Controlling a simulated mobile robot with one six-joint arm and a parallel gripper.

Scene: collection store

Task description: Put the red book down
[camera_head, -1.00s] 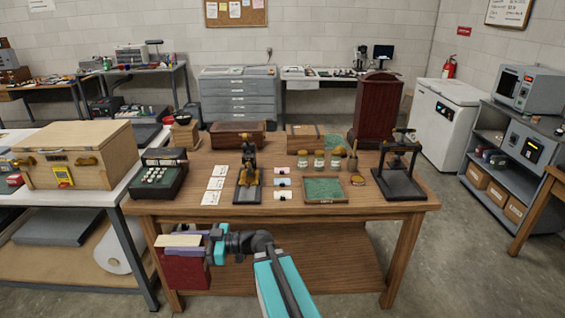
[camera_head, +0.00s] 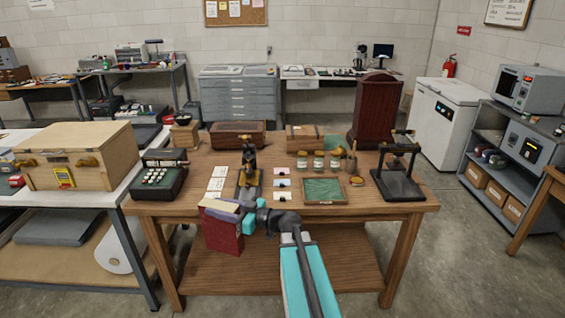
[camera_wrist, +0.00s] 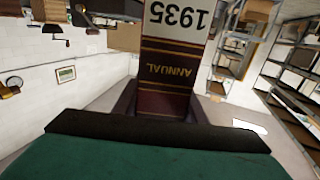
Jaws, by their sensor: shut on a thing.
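The red book (camera_head: 223,232) is held upright by my gripper (camera_head: 246,217) in front of the near edge of the wooden table (camera_head: 300,207). In the head view its dark red cover faces me and its pale top edge shows. In the wrist view the book's spine (camera_wrist: 165,75) appears upside down, dark red with gold "ANNUAL" and a white label reading "1935". My gripper is shut on the book. The fingertips are partly hidden by the book.
Cards (camera_head: 216,184), a small press (camera_head: 249,165), a green-lined tray (camera_head: 323,190), jars (camera_head: 319,163) and a black press (camera_head: 396,172) stand on the table. A cash-register-like machine (camera_head: 160,175) is at its left. The table's lower shelf (camera_head: 290,272) has bare room.

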